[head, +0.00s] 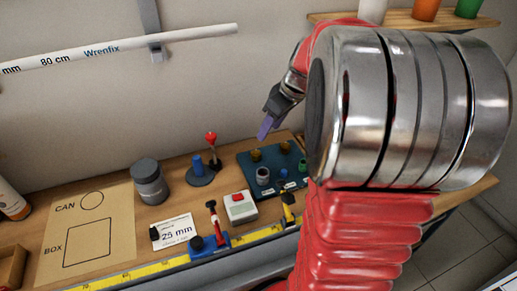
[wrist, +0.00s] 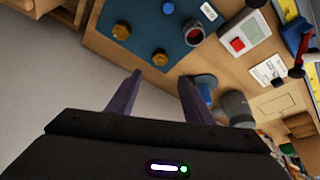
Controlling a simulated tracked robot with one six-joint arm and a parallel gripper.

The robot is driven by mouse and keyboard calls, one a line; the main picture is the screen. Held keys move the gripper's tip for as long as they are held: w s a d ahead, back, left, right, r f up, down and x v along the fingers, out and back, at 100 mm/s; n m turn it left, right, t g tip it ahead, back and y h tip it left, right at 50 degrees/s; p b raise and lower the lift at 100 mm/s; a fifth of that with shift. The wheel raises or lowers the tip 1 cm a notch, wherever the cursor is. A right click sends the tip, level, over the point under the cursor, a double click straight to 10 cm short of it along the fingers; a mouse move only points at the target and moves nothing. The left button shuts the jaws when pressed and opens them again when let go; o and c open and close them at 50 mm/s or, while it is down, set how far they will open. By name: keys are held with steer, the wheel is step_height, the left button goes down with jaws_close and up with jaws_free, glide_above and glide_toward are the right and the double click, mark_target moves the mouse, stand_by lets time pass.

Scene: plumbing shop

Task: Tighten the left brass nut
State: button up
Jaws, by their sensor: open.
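The left brass nut (head: 255,154) sits at the back left of a dark teal board (head: 246,168); it also shows in the wrist view (wrist: 160,58). A second brass nut (head: 285,147) sits to its right, and it also shows in the wrist view (wrist: 121,31). My gripper (head: 265,127) hangs above the back of the board, its purple fingers pointing down. In the wrist view my gripper (wrist: 162,77) is open and empty, its two fingers apart. The left nut shows just beyond the gap between the fingertips, with no contact visible.
A grey pipe piece (head: 263,176) stands on the board. A box with a red button (head: 240,207) is beside it. A stand with a blue post (head: 199,170), a red-topped lever (head: 211,145) and a grey can (head: 150,182) stand to the left. The wall rises behind the bench.

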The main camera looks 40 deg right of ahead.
mark_target(255, 153)
steer(key=x, duration=1.3)
steer(key=shift+a+f, duration=0.1)
steer(key=shift+f, duration=0.2)
steer(key=shift+c, duration=0.2)
